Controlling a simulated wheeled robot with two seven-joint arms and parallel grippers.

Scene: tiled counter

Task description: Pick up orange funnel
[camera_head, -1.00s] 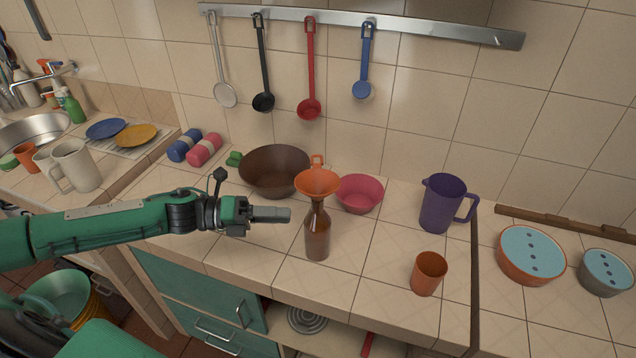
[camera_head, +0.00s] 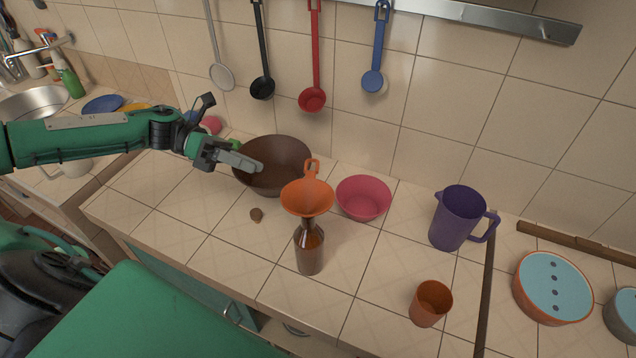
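The orange funnel (camera_head: 306,199) sits upright in the neck of a brown bottle (camera_head: 310,252) on the tiled counter. Its loop handle sticks up at the back of the rim. My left gripper (camera_head: 250,166) is to the left of the funnel and a little farther back, apart from it, in front of the dark brown bowl in the picture. Its grey fingers point right, seen side-on, and I cannot tell if they are apart. No object shows in them. My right gripper is not in view.
The dark brown bowl (camera_head: 285,178) stands behind the funnel, a pink bowl (camera_head: 363,199) right of it. An orange cup (camera_head: 430,303) and purple jug (camera_head: 458,219) stand to the right. The counter's front left is clear.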

